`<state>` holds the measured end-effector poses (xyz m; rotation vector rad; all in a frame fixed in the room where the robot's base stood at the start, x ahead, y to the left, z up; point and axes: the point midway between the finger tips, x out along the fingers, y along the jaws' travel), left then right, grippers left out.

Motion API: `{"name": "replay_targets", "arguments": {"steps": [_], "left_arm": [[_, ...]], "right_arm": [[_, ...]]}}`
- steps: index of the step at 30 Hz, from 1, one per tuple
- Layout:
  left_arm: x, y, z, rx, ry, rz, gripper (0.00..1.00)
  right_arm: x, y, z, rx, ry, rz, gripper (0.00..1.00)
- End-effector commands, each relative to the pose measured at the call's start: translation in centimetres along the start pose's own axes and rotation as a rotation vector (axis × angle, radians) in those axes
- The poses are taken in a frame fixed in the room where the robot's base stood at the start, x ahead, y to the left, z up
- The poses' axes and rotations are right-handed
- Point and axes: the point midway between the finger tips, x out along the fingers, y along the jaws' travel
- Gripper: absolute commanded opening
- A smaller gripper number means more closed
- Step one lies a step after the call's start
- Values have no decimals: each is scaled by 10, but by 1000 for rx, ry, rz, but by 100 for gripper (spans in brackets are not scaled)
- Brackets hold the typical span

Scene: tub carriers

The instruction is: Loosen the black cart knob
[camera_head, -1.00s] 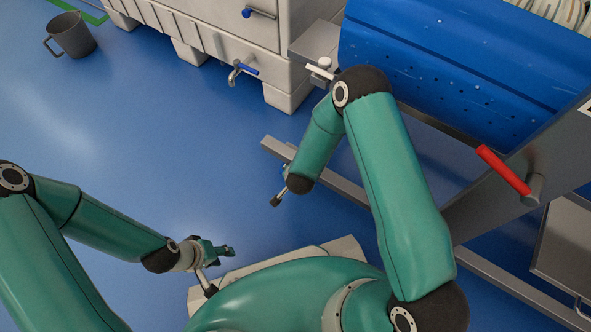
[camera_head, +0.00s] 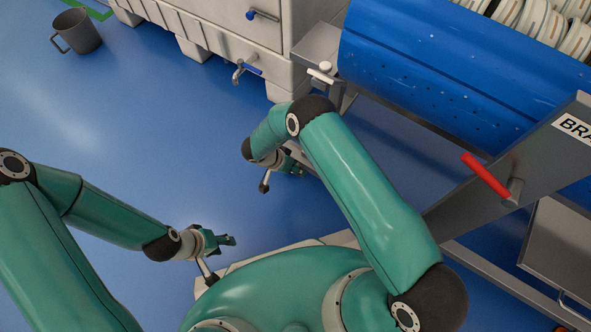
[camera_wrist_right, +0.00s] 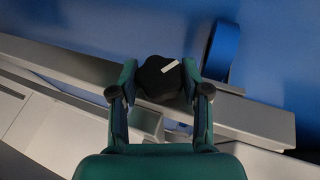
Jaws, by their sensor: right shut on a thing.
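The black knob (camera_wrist_right: 160,77) has a white pointer mark tilted toward the upper right and sits at a grey metal bar in the right wrist view. My right gripper (camera_wrist_right: 160,72) is shut on it, with one finger on each side. In the head view my right gripper (camera_head: 297,169) is partly hidden by my own forearm, and I cannot make out the knob there. My left gripper (camera_head: 229,240) hangs over the floor at lower left, away from the cart. It is too small to tell whether its fingers are open.
A blue perforated tub (camera_head: 430,75) rests on a grey frame. A red-handled lever (camera_head: 485,176) is at right. A grey mug (camera_head: 77,31) is on the floor.

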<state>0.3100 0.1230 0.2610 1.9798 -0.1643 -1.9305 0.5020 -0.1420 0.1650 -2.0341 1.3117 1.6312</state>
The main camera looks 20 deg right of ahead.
Motion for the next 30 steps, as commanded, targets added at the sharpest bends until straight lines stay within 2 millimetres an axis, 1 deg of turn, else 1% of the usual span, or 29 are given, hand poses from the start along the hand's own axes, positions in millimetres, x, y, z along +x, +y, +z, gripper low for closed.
{"name": "replay_targets", "arguments": {"steps": [1,6,20,21,23,24,25,30], "left_arm": [[6,-2,0,0,0,0,40],[10,-4,0,0,0,0,40],[10,-4,0,0,0,0,40],[10,-4,0,0,0,0,40],[10,-4,0,0,0,0,40],[10,-4,0,0,0,0,40],[10,-4,0,0,0,0,40],[10,-4,0,0,0,0,40]], "right_arm": [[0,-6,0,-7,4,3,12],[-1,-6,-2,-23,4,40,12],[-2,-5,-4,-28,7,51,12],[-2,-5,-4,-28,7,51,52],[-2,-5,-4,-28,7,51,62],[-2,-5,-4,-28,7,52,68],[-2,-4,-3,-28,6,53,72],[-1,-3,-2,-28,4,59,72]]}}
